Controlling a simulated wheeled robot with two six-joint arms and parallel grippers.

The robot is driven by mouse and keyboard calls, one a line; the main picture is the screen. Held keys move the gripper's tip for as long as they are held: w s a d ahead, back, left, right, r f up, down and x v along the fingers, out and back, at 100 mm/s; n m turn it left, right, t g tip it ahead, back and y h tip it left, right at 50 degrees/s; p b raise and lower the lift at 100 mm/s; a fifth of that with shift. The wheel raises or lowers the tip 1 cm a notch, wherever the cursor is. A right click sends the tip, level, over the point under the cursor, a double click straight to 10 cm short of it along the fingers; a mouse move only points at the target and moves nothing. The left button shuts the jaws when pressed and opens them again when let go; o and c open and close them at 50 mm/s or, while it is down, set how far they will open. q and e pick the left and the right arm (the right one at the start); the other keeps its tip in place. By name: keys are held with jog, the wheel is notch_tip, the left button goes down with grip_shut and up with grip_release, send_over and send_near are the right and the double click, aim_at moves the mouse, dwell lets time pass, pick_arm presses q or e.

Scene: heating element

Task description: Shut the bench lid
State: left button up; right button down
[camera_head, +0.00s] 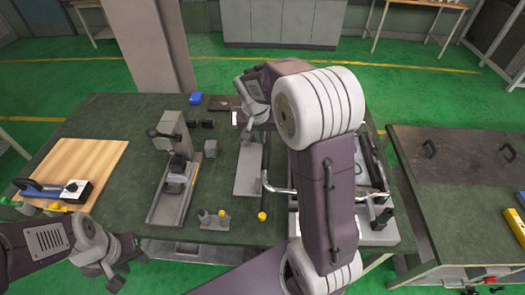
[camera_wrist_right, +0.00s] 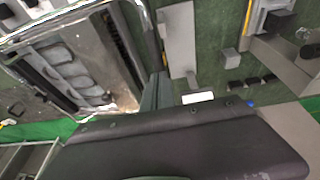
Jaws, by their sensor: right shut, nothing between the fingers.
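The bench unit (camera_head: 376,228) stands at the right of the green worktable, largely hidden behind my right arm. A bent chrome bar (camera_head: 278,189) shows left of that arm. The right wrist view shows an open grey interior (camera_wrist_right: 75,70) within a shiny metal rim; which part is the lid I cannot tell. My right gripper (camera_head: 246,128) is shut and empty, over the table left of the unit; its fingers also show in the right wrist view (camera_wrist_right: 157,91). My left gripper (camera_head: 128,272) is at the table's front left, apart from the unit; its finger opening is unclear.
A clamp-like grey fixture (camera_head: 172,190) and several small pegs stand mid-table. A wooden board (camera_head: 85,160) with a blue-handled tool lies at the left. A second bench (camera_head: 455,215) with a dark handled panel stands at the right. Bare table (camera_head: 125,215) lies between the board and fixture.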

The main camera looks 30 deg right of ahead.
send_over(265, 156)
jog(key=a, duration=0.1)
jog(key=f, duration=0.4)
jog(key=shift+a+f, duration=0.15)
jog(key=shift+a, duration=0.05)
jog(key=f, duration=0.4)
jog(key=shift+s+d+f+p, duration=0.2)
jog(key=shift+s+f+p, duration=0.05)
jog(key=shift+s+p, duration=0.15)
jog(key=shift+w+d+f, duration=0.15)
jog(key=shift+w+f, duration=0.05)
jog(key=shift+f, duration=0.2)
pick_arm(q)
jog(key=shift+w+d+r, duration=0.15)
jog(key=shift+w+r, duration=0.15)
jog(key=shift+r, duration=0.1)
pick_arm(e)
jog(key=shift+s, duration=0.1)
